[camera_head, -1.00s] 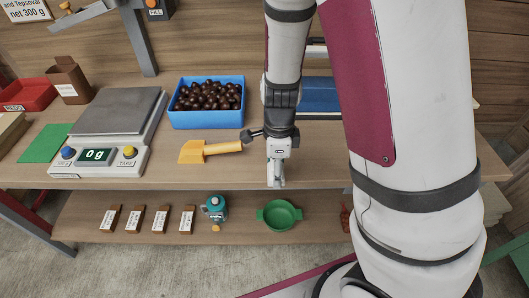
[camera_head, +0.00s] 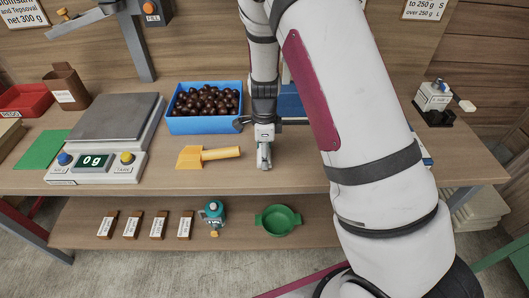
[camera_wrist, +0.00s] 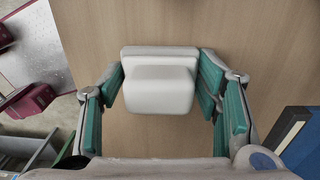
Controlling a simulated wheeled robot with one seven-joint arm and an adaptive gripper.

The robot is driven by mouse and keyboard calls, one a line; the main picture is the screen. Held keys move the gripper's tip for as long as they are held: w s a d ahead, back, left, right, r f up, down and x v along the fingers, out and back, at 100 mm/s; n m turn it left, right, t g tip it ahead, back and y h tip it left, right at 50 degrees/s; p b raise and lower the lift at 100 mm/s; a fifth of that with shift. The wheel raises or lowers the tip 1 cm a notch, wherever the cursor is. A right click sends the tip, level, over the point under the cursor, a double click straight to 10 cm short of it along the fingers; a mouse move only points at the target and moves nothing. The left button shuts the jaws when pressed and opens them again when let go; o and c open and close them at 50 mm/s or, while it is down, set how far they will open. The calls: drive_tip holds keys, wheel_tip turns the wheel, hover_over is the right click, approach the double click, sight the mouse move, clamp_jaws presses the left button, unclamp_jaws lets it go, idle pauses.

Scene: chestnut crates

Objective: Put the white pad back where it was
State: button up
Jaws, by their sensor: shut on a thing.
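The white pad (camera_wrist: 160,82) is a block with a wider flat back edge, and it sits between my gripper's two green-lined fingers in the wrist view. My gripper (camera_wrist: 161,88) is shut on it, with wooden tabletop beyond. In the head view my gripper (camera_head: 264,160) points down over the bench, right of the yellow scoop (camera_head: 207,156) and in front of the blue crate area. The pad cannot be told apart from the fingers there. Whether it touches the bench is unclear.
A blue crate of chestnuts (camera_head: 205,122) stands left behind my gripper. A scale (camera_head: 107,129) reading 0 g is farther left. Another blue object (camera_head: 292,104) is partly behind my arm. A small white-and-black device (camera_head: 434,97) stands at the right. The lower shelf holds a green bowl (camera_head: 278,219).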

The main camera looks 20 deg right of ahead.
drive_tip(key=shift+f, duration=0.15)
drive_tip(key=o, duration=1.2)
drive_tip(key=shift+o, duration=0.2)
